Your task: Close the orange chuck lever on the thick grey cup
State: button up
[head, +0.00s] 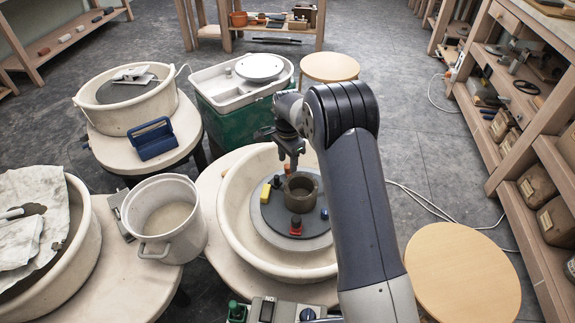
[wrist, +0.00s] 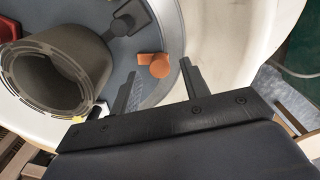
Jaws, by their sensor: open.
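The thick grey cup (head: 301,188) stands on the dark round wheel head (head: 262,214) inside a cream basin; in the wrist view the cup (wrist: 62,72) is at the left. The orange chuck lever (wrist: 157,66) lies near the wheel head's rim, with a visible gap between it and the cup. My gripper (wrist: 160,69) is open, its two fingers apart on either side of the orange lever in the picture; contact cannot be told. In the head view my gripper (head: 291,165) hangs just behind the cup, and I cannot make out the orange lever there.
Around the cup are a yellow lever (head: 266,194), a red lever (head: 296,225) and a blue one (head: 325,213). A dark lever (wrist: 132,17) is near the orange one. The basin wall (head: 238,250) rings the wheel head. A white bucket (head: 190,242) stands left.

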jog(key=shift+f, duration=0.95)
jog(key=shift+c, duration=0.2)
grip_shut()
